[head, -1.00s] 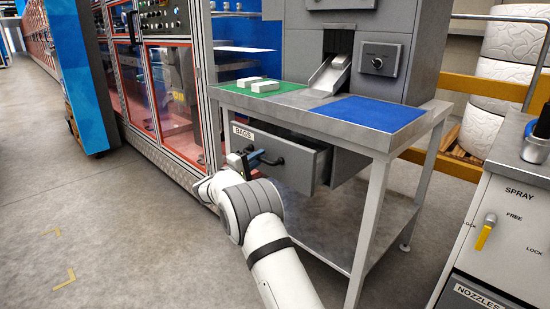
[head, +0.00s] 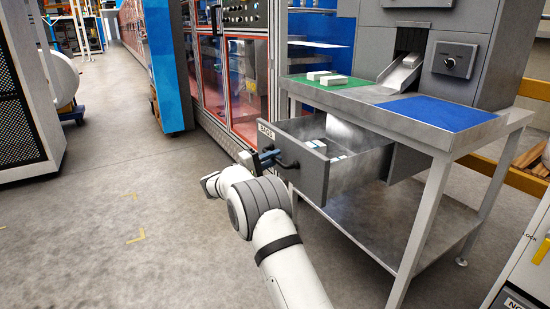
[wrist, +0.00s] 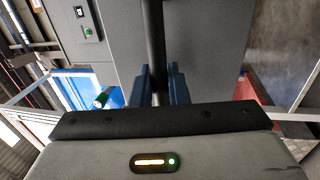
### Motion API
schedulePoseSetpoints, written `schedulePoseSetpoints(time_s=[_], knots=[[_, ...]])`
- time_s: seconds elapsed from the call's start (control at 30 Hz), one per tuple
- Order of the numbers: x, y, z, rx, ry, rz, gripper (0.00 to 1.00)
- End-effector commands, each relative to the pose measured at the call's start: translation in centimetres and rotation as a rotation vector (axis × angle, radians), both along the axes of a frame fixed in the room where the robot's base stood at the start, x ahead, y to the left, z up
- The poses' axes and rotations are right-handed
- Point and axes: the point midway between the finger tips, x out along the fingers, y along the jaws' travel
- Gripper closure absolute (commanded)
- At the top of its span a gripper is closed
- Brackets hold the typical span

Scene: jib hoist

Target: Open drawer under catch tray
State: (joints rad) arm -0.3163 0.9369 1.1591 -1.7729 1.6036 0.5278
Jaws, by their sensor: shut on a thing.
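The grey drawer (head: 312,178) labelled BAGS is pulled well out from under the table top in the head view. Small white and blue packets (head: 325,148) show inside it. My gripper (head: 268,158) is shut on the drawer's dark bar handle (head: 287,163). In the wrist view the blue jaws (wrist: 161,85) stand on either side of the dark handle bar (wrist: 153,45), in front of the grey drawer front (wrist: 210,45). The catch tray (head: 401,72) is the sloped metal chute above the table.
The table (head: 430,140) has a green mat (head: 345,90) with white blocks (head: 328,78) and a blue mat (head: 442,112). A table leg (head: 417,235) stands right of my arm. A red-framed cabinet (head: 243,105) is behind. The floor at left (head: 100,220) is clear.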

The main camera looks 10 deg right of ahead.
Motion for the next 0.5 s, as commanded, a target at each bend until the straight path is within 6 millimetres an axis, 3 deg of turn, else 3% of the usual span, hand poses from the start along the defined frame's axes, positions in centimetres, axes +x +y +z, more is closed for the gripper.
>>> schedulePoseSetpoints(time_s=[0.3, 0.33, 0.5], knots=[[0.2, -0.9, 0.4, -0.001, -0.006, -0.005, 1.0], [0.2, -0.9, 0.4, -0.001, -0.006, -0.005, 0.84], [0.1, -1.1, 0.3, 0.0, -0.005, -0.01, 0.7]])
